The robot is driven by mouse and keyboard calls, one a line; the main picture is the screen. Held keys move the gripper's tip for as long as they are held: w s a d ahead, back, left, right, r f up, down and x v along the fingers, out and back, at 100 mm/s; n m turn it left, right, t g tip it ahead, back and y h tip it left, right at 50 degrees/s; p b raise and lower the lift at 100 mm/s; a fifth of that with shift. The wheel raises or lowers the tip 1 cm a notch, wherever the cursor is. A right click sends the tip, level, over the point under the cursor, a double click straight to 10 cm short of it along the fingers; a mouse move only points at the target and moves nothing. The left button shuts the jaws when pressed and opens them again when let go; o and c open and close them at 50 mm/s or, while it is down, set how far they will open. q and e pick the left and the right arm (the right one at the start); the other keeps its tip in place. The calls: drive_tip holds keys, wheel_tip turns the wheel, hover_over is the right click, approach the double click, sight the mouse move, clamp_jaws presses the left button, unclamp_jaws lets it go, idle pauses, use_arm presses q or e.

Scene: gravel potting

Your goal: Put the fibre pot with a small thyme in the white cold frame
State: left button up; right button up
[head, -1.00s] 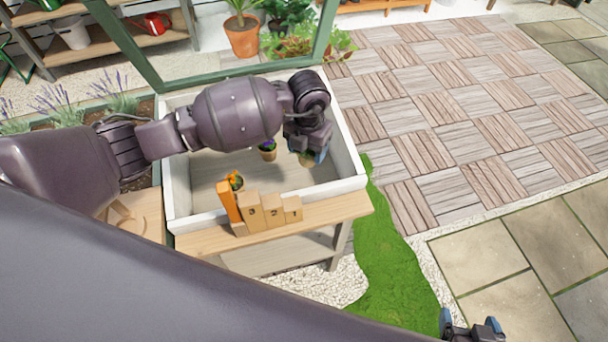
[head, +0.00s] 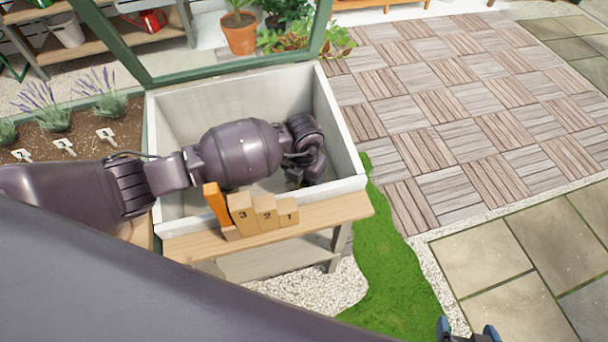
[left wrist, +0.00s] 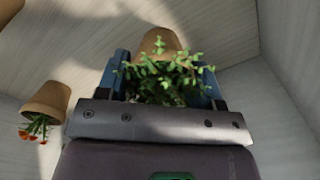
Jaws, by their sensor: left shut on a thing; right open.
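The white cold frame (head: 342,187) stands with its green-framed lid raised. My left arm reaches across it, and my left gripper (head: 303,180) is low inside, toward the right. In the left wrist view my left gripper (left wrist: 165,78) is shut on a tan fibre pot (left wrist: 160,40) with a small leafy green thyme (left wrist: 165,78). I cannot tell whether the pot touches the floor; in the head view it is hidden. Another tan pot (left wrist: 46,98) with orange flowers stands apart from it inside the frame. My right gripper (head: 468,332) is open at the bottom edge.
Numbered wooden blocks (head: 262,212) and an orange piece (head: 216,204) stand on the wooden ledge (head: 335,210) in front. A lavender bed (head: 75,140) lies to the left. Paving and a grass strip (head: 385,260) lie open to the right.

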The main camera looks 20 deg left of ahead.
use_arm(q)
drive_tip(key=shift+r, duration=0.2)
drive_tip(key=shift+f, duration=0.2)
drive_tip(key=o, duration=1)
drive_tip(key=shift+c, duration=0.2)
drive_tip(key=shift+r, duration=0.15)
drive_tip(key=shift+w+r, duration=0.1)
drive_tip(key=shift+r, duration=0.25)
wheel_tip(320, 180, up, 10)
drive_tip(key=p, duration=0.2)
drive_tip(key=shift+p, duration=0.35)
drive_tip(key=shift+r, duration=0.7)
